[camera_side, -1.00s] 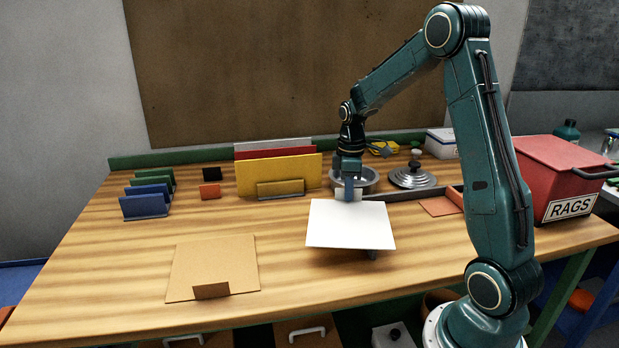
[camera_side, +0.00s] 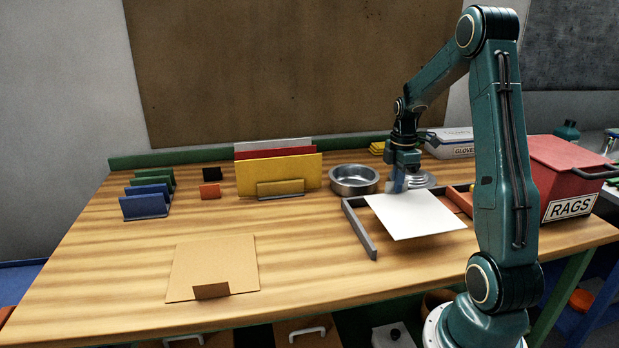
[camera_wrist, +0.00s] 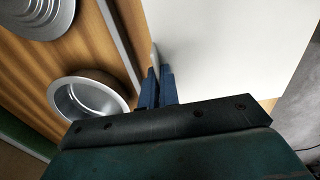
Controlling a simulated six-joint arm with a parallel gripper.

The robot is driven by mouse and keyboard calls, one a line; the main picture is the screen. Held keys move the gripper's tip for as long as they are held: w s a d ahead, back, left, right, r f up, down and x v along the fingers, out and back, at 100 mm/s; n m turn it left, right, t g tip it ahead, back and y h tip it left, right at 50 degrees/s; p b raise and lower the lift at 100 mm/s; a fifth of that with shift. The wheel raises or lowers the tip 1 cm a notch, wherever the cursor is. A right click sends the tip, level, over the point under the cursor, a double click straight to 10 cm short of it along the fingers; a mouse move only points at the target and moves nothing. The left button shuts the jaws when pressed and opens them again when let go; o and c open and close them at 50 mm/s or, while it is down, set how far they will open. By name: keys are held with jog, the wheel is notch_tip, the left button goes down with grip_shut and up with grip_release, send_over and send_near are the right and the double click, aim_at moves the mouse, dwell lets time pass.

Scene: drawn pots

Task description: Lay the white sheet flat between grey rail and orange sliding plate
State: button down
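My gripper (camera_side: 398,184) is shut on the far edge of the white sheet (camera_side: 418,217). In the wrist view the two blue fingers (camera_wrist: 159,78) pinch the edge of the sheet (camera_wrist: 225,45). The sheet looks roughly level, over the area right of the grey rail (camera_side: 360,232); its exact height I cannot tell. The rail also shows in the wrist view (camera_wrist: 121,42), beside the sheet. The orange sliding plate (camera_side: 458,199) is at the sheet's right, partly hidden behind the sheet and my arm.
A metal bowl (camera_side: 354,180) stands behind the rail, and a ridged metal lid (camera_side: 425,179) is behind my gripper. A red RAGS bin (camera_side: 565,180) is at the right.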

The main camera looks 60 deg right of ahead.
aim_at(395, 197)
jog(key=shift+f, duration=0.25)
jog(key=shift+f, duration=2.15)
jog(key=shift+f, duration=0.6)
jog(key=c, duration=1.6)
grip_release()
jog(key=shift+r, duration=0.1)
notch_tip(395, 197, up, 14)
jog(key=shift+f, duration=0.25)
